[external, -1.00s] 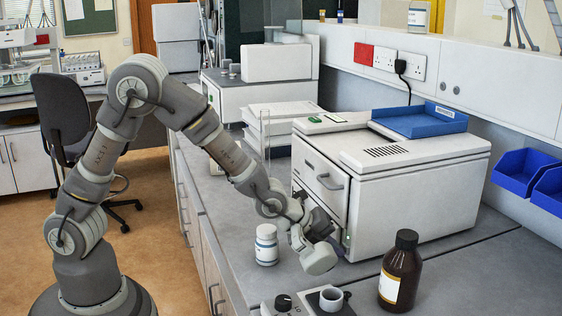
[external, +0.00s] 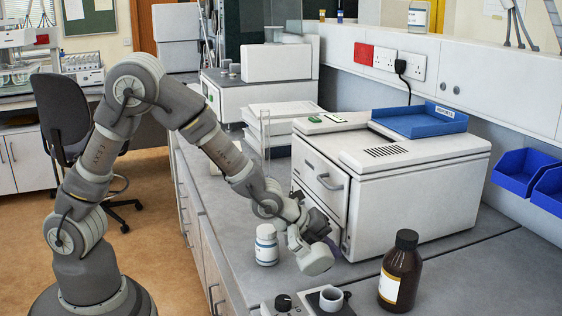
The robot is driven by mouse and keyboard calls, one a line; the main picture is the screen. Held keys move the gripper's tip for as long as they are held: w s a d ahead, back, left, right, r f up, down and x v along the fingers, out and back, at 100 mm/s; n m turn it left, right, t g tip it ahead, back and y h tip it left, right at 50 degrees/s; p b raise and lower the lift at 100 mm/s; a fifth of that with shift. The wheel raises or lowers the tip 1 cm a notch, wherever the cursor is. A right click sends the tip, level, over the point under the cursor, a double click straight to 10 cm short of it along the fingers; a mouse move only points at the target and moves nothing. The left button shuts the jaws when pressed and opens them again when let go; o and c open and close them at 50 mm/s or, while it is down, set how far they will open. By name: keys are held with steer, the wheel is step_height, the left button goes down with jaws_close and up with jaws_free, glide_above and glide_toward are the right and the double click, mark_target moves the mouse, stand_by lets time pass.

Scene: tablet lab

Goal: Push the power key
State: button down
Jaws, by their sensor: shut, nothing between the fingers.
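The white benchtop machine (external: 415,200) stands on the grey bench, with a handled door (external: 323,185) on its front. My gripper (external: 330,232) is shut and holds nothing. It is at the lower right part of the machine's front, close against it. My wrist and gripper cover much of that lower front panel. I cannot make out the power key; it is hidden or too small. Whether my fingertips touch the panel, I cannot tell. No green light shows on the front panel now.
A white capped bottle (external: 266,245) stands close left of my wrist. A brown bottle (external: 401,272) and a small stirrer unit (external: 330,300) with a cup stand at the front. A blue tray (external: 420,121) lies on top of the machine.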

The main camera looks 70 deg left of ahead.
steer(key=shift+s+p, duration=0.7)
steer(key=shift+s, duration=2.3)
steer(key=w+a+r+n+t, duration=0.1)
steer(key=a+r+n, duration=0.15)
steer(key=r, duration=0.75)
steer(key=w+a+r+n+t+p, duration=0.15)
steer(key=r+n, duration=0.25)
steer(key=r, duration=0.7)
steer(key=w+a+r+n, duration=0.2)
steer(key=r+n, duration=0.2)
steer(key=r, duration=0.6)
steer(key=s+a+r+n+t, duration=0.1)
steer(key=s+a+r+n, duration=0.2)
steer(key=r, duration=0.5)
steer(key=s+a+r+n+t+y+b, duration=0.1)
steer(key=s+a+r+n, duration=0.2)
steer(key=r, duration=0.5)
steer(key=s+a+r+n+t, duration=0.2)
steer(key=s+r+n, duration=0.3)
steer(key=r, duration=0.4)
steer(key=shift+s+a+y, duration=0.3)
steer(key=shift+s+a, duration=0.1)
steer(key=shift+s, duration=0.05)
